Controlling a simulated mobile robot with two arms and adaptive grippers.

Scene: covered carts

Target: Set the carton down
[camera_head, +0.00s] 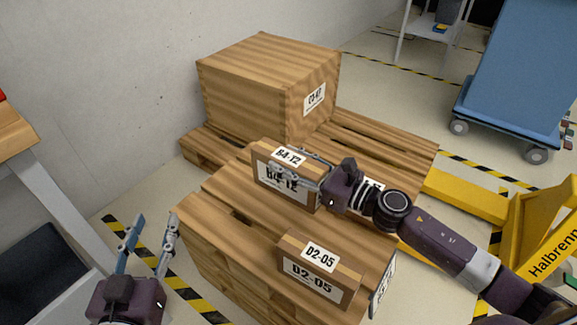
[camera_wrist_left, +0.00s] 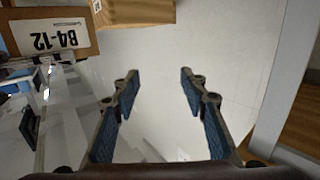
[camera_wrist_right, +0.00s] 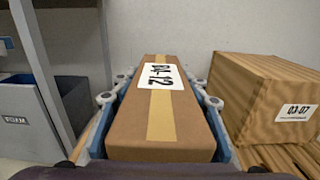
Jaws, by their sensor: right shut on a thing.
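The carton labelled B4-12 (camera_head: 286,184) is a brown box with tan tape, near the middle of the head view. My right gripper (camera_head: 302,172) is shut on it, with a finger along each side in the right wrist view (camera_wrist_right: 160,110). The carton is over the top of a wooden crate (camera_head: 215,215); I cannot tell whether it touches it. It also shows in the left wrist view (camera_wrist_left: 52,38). My left gripper (camera_head: 148,235) is open and empty, low at the left, apart from the crate. It shows wide open in its wrist view (camera_wrist_left: 160,85).
A carton labelled D2-05 (camera_head: 318,270) sits on the crate's near part. A large wooden box labelled 03-07 (camera_head: 245,90) stands behind on a pallet. A yellow pallet jack (camera_head: 470,195) is at the right, and a blue covered cart (camera_head: 525,75) stands farther back.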

